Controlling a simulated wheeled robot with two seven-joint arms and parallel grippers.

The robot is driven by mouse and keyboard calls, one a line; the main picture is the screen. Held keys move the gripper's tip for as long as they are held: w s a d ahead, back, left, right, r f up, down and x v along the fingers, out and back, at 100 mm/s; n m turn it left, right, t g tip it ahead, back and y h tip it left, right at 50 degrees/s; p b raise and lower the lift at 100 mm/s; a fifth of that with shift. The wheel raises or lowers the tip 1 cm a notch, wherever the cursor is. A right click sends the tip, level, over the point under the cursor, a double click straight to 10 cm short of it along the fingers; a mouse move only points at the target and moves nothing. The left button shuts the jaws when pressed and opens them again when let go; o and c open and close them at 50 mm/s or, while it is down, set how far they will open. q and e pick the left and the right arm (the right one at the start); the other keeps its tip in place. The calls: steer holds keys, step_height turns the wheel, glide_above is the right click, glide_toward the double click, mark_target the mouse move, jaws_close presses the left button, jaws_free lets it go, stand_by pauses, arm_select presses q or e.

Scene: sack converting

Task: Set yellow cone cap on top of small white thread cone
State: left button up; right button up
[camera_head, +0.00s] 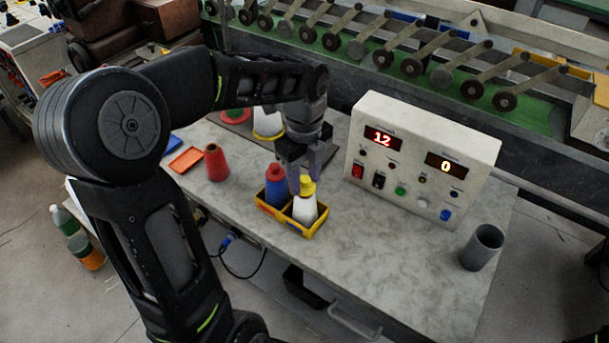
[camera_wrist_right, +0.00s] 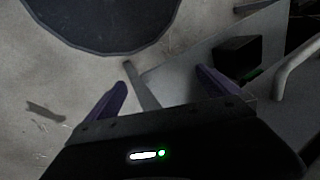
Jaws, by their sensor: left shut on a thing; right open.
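The small white thread cone (camera_head: 304,211) stands upright in the right compartment of a yellow tray (camera_head: 299,232) on the table. The yellow cone cap (camera_head: 307,187) is at the top of the white cone. My left gripper (camera_head: 306,176) comes down from above and is shut on the cap; I cannot tell whether the cap rests fully on the cone. A blue cone (camera_head: 275,190) with a red cap stands in the left compartment. My right gripper (camera_wrist_right: 165,95) shows in the right wrist view, open and empty, with floor and dark gear beyond it.
A red cone (camera_head: 216,163) and an orange tray (camera_head: 186,160) are to the left. A control box (camera_head: 422,160) stands close on the right, and a grey cup (camera_head: 481,247) sits near the table's right edge. The table front between tray and cup is clear.

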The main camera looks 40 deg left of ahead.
arm_select(q)
steer(key=shift+f+b, duration=0.35)
steer(key=shift+f, duration=0.3)
stand_by(0.5)
steer(key=o, duration=1.4)
step_height(320, 180, up, 8)
steer(key=shift+f, duration=0.1)
